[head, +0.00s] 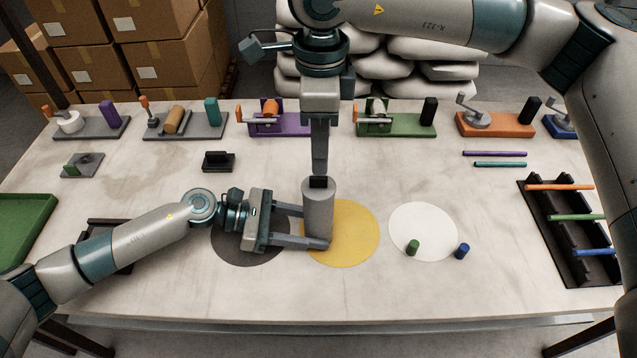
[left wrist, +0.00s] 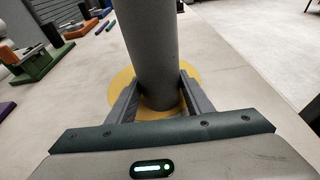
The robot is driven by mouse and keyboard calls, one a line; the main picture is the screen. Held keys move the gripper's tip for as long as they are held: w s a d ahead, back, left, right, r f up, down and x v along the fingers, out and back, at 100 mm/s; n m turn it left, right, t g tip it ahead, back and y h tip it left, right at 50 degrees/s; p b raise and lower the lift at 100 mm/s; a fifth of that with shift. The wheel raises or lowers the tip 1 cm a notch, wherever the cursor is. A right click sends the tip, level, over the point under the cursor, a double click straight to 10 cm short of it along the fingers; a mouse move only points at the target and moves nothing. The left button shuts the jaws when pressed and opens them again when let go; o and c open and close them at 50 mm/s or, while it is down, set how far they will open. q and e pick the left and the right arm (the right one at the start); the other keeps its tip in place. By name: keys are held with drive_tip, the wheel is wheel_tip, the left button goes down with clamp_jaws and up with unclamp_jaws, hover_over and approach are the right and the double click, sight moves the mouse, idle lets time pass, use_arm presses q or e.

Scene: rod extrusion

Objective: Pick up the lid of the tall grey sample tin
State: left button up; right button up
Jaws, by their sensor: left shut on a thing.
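The tall grey sample tin (head: 318,212) stands upright on the left part of the yellow disc (head: 355,245). A small black knob (head: 319,182) shows at its top, on the lid. My left gripper (head: 316,227) is shut around the lower body of the tin. The left wrist view shows the tin (left wrist: 150,50) between the two fingers. My right gripper (head: 319,172) points straight down from above, with its tip at the black knob. Its fingers line up in this view, so I cannot see whether they are closed on the knob.
A dark disc (head: 240,250) lies left of the yellow one, under my left gripper. A black rod rack (head: 575,262) stands at right. Several fixtures line the back.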

sight(319, 178)
drive_tip(key=shift+f, duration=0.1)
drive_tip(key=shift+s+a+f, duration=0.1)
drive_tip(key=shift+f, duration=2.45)
clamp_jaws()
